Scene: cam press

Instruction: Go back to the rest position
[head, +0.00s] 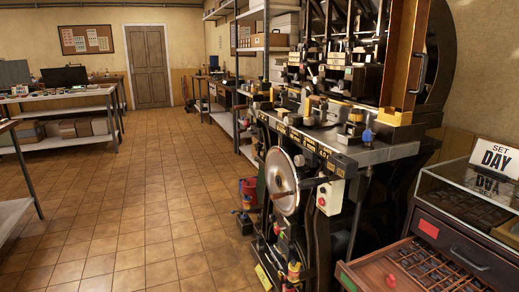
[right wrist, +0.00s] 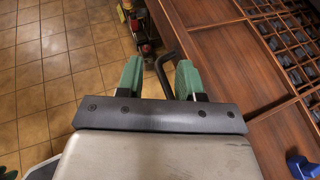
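My right gripper (right wrist: 160,75) has two green fingers, set apart and pointing up in the right wrist view. A dark bent handle (right wrist: 163,68) shows in the gap between them, closer to the right finger. I see no finger closed on it; whether one touches it I cannot tell. Neither gripper nor arm shows in the head view. My left gripper is in no view.
A wooden drawer (right wrist: 220,45) with small compartments lies right of my right gripper; a pulled-out drawer (head: 385,270) shows beneath the glass-topped cabinet (head: 440,225). A large press (head: 335,150) stands left of it. The tiled floor (head: 150,200) is clear at left.

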